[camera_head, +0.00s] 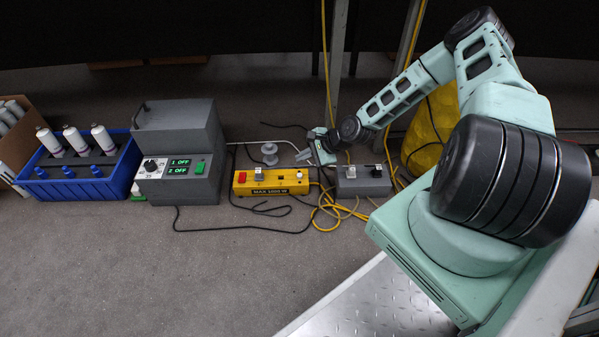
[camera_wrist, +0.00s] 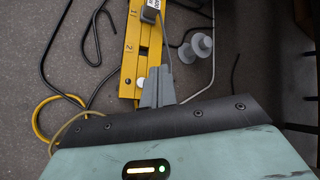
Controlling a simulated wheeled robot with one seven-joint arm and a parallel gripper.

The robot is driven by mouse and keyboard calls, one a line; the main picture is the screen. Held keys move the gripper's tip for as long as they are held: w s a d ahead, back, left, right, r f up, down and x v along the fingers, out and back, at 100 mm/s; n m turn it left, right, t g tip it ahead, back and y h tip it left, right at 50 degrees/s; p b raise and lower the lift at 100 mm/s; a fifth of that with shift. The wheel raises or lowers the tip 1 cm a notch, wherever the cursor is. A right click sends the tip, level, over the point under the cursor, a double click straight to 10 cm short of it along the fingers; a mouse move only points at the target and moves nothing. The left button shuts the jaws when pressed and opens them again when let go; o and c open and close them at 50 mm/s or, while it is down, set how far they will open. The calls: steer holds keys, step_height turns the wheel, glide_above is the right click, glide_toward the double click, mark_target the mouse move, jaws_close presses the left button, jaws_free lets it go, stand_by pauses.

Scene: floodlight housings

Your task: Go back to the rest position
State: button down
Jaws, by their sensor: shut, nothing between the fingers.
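My gripper (camera_head: 304,155) is at the end of my arm, which reaches out to the left from the right side of the head view. It hangs above the floor, near the gap between the yellow power box and the grey switch box. In the wrist view my gripper (camera_wrist: 158,88) shows as grey fingers held together with nothing between them.
A grey spool (camera_head: 269,154) stands behind the yellow box. The grey switch box (camera_head: 362,182) is to its right. Yellow and black cables (camera_head: 325,215) lie around both. A grey control unit (camera_head: 180,150) and a blue crate (camera_head: 80,185) with bottles stand left.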

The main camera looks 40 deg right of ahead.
stand_by(0.7)
steer(key=s+a+r+n+g+h+p, duration=0.1)
steer(key=s+a+r+n+g+p, duration=0.15)
steer(key=a+r+n, duration=0.5)
steer(key=s+a+r+n+g+h+p, duration=0.1)
steer(key=s+a+r+n+g+p, duration=0.25)
steer(key=r, duration=0.75)
steer(key=s+a+r+n+g+h+p, duration=0.1)
steer(key=s+a+r+n, duration=0.2)
steer(key=a+r+n, duration=0.45)
steer(key=s+a+r+n+h+p, duration=0.1)
steer(key=s+a+r+n+p, duration=0.25)
steer(key=s+r, duration=0.75)
steer(key=s+a+r+n+h+p, duration=0.1)
steer(key=s+a+r+n+p, duration=0.3)
steer(key=s+r, duration=0.65)
step_height(320, 180, up, 38)
steer(key=a+n+p, duration=0.1)
steer(key=p, duration=3.5)
steer(key=shift+w+r, duration=0.15)
steer(key=shift+w, duration=0.2)
steer(key=shift+a, duration=0.1)
